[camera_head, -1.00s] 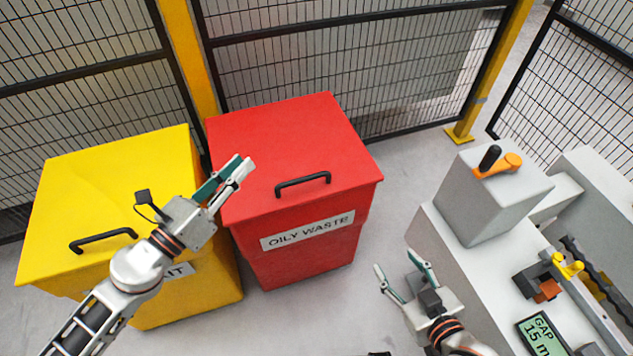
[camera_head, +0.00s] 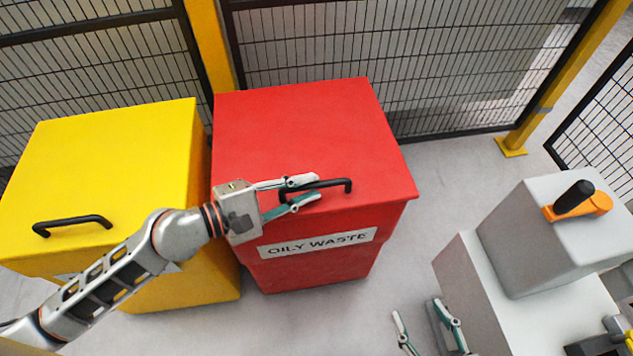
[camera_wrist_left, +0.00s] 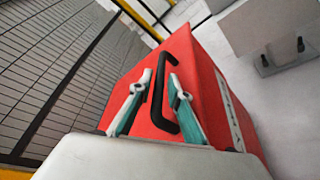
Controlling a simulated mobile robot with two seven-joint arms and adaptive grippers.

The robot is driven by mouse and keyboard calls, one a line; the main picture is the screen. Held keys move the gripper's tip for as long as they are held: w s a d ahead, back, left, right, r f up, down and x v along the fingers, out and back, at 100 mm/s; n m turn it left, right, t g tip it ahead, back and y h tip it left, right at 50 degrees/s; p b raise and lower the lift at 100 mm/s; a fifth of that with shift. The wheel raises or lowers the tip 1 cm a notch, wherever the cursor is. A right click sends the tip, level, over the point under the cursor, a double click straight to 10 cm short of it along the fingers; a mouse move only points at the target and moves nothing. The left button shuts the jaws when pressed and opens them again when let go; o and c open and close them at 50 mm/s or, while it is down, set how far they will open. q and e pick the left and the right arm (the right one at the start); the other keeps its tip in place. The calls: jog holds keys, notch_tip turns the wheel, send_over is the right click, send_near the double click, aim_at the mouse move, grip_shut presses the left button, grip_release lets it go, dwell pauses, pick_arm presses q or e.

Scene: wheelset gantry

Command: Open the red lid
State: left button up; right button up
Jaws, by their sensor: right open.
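The red lid (camera_head: 300,125) lies closed on the red bin (camera_head: 317,268) labelled OILY WASTE. Its black bar handle (camera_head: 333,184) is near the front edge. My left gripper (camera_head: 316,189) reaches in from the left over the lid's front, fingers apart at the handle's left part. In the left wrist view the handle (camera_wrist_left: 158,100) shows between the two open fingers (camera_wrist_left: 160,80); I cannot tell whether they touch it. My right gripper (camera_head: 422,313) is open and empty at the bottom, low beside the grey bench.
A yellow bin (camera_head: 125,145) with its own black handle stands left of the red one, under my left arm. A mesh fence (camera_head: 400,70) runs behind. A grey bench (camera_head: 475,285) carrying a box with an orange-and-black lever (camera_head: 577,203) stands right. Floor between is clear.

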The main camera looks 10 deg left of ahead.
pick_arm(q)
jog(key=shift+x, duration=1.4)
pick_arm(e)
jog(key=shift+a, duration=0.1)
